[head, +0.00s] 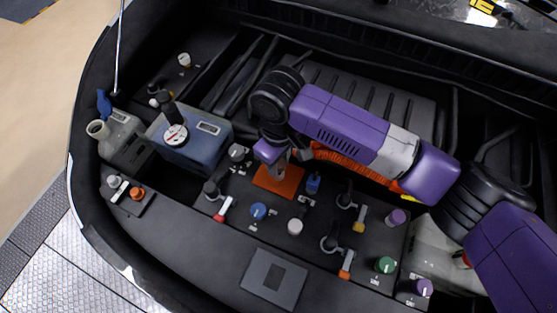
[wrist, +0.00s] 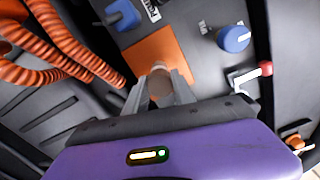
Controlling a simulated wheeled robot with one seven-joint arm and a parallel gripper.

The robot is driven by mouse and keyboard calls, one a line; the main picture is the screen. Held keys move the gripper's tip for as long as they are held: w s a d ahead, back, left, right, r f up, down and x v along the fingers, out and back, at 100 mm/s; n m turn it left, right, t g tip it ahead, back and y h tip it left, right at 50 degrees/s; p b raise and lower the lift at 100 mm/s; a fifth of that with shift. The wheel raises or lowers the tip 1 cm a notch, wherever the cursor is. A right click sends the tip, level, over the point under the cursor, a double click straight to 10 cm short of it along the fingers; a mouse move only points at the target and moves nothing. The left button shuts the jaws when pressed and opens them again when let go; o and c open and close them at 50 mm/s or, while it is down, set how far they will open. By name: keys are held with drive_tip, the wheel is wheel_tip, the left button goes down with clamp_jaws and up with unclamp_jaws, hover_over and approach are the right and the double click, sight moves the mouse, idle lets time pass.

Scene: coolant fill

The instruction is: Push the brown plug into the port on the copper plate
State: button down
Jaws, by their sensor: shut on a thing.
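The copper plate (head: 286,184) lies flat on the dark panel, below my arm; it shows as an orange square in the wrist view (wrist: 146,49). My gripper (head: 277,174) points down over the plate. In the wrist view its two grey fingers are shut on the brown plug (wrist: 159,86), a short tan-brown cylinder between the fingertips. The plug's lower end and the port are hidden behind the plug and fingers. I cannot tell whether the plug touches the port. In the head view the plug is not clearly visible.
A blue connector (head: 313,183) stands right of the plate, and a blue knob (head: 258,211) and red-ended lever (head: 222,210) stand in front. Orange ribbed hoses (wrist: 62,45) run close to the gripper. A blue coolant tank (head: 205,150) stands at left.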

drive_tip(key=shift+f+b, duration=0.6)
drive_tip(key=shift+f, duration=0.7)
drive_tip(key=c, duration=1)
unclamp_jaws()
drive_tip(key=shift+o, duration=0.2)
drive_tip(key=shift+r+b, duration=0.4)
drive_tip(key=shift+r, duration=3.55)
